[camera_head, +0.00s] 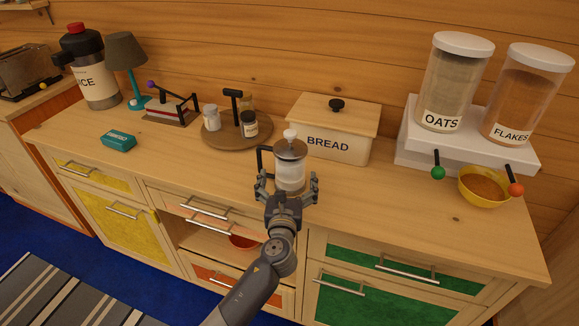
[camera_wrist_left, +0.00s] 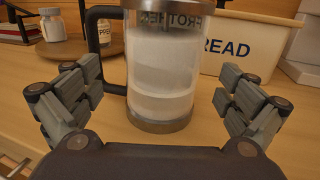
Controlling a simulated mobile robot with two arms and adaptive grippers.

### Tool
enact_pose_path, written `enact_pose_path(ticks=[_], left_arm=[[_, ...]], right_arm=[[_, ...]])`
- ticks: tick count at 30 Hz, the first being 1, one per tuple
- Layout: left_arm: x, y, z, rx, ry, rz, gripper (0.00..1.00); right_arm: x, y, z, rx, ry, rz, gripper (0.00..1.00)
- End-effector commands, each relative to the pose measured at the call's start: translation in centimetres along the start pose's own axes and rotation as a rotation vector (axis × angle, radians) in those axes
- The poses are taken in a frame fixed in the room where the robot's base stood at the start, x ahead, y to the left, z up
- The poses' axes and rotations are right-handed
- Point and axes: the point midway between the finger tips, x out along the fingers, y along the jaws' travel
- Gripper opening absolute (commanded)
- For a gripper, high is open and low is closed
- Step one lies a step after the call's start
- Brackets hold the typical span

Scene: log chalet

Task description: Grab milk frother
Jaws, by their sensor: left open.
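The milk frother (camera_head: 290,170) is a clear cylinder with metal bands, a white knob on top and a dark handle on its left. It stands upright on the wooden counter in front of the bread box. In the left wrist view the frother (camera_wrist_left: 160,75) is close and centred, with part of its lettering showing. My left gripper (camera_head: 287,184) is open, with one finger on each side of the frother's lower part. In the left wrist view the gripper (camera_wrist_left: 160,100) shows a gap between each finger and the glass. My right gripper is not in view.
The bread box (camera_head: 328,148) stands close behind the frother. A round wooden tray (camera_head: 237,137) with jars is to the left. A white dispenser stand (camera_head: 465,150) and a yellow bowl (camera_head: 485,196) are to the right. The counter (camera_head: 390,205) is clear between.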

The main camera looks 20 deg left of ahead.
Motion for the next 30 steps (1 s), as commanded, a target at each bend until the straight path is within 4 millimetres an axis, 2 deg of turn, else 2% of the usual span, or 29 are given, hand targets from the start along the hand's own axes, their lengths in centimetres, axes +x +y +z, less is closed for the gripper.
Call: enact_pose_path(ticks=[3, 9, 18, 27, 30], left_arm=[[1.8, -0.3, 0.2, -0.003, -0.001, 0.002, 0.98], [4.0, -0.3, 0.1, -0.002, -0.001, 0.002, 0.98], [4.3, -0.3, 0.1, -0.003, 0.000, 0.001, 0.98], [4.3, -0.3, 0.1, -0.002, 0.000, 0.001, 0.30], [4.4, -0.4, 0.3, -0.003, -0.005, 0.000, 0.29]], right_arm=[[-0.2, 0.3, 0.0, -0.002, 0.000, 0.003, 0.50], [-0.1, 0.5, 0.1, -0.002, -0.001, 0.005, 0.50], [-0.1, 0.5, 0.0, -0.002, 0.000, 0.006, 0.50], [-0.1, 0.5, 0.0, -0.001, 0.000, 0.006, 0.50], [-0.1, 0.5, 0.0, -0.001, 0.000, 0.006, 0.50]])
